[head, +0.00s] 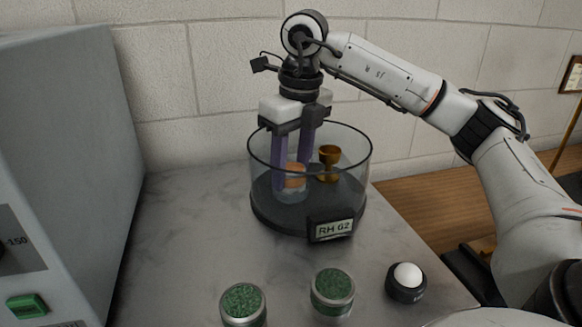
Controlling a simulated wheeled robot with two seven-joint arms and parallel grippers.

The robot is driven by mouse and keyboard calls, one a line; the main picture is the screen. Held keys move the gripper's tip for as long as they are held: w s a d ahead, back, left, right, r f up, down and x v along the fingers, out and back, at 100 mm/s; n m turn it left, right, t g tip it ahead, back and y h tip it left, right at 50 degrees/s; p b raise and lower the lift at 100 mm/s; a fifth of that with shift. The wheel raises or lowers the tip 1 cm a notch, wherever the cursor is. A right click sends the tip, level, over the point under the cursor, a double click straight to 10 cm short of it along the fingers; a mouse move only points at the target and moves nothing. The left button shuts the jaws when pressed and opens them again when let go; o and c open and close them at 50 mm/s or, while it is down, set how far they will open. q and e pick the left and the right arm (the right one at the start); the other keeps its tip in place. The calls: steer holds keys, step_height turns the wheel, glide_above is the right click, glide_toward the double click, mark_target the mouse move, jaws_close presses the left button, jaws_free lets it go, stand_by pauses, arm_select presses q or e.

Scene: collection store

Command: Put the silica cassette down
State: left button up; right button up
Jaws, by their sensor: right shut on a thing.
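My right gripper (292,176) reaches down into a round glass vessel (260,170) with a dark base. Its two purple fingers are shut on a small round cassette with an orange top (294,170) and a pale, clear-looking lower part, which I take as the silica cassette. The cassette is upright, low inside the vessel. I cannot tell whether its underside touches the floor. A small bronze goblet (329,160) stands inside the vessel, to the right of the cassette and apart from it. My left gripper is not in view.
A label reading "RH 62" (333,229) is on the vessel's front. Two round tins with green granular tops (243,301) (332,288) and a black holder with a white dome (407,278) stand in front. A grey cabinet (70,150) is left. Marble counter (185,230) between is clear.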

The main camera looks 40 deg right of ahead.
steer(key=shift+f, duration=0.45)
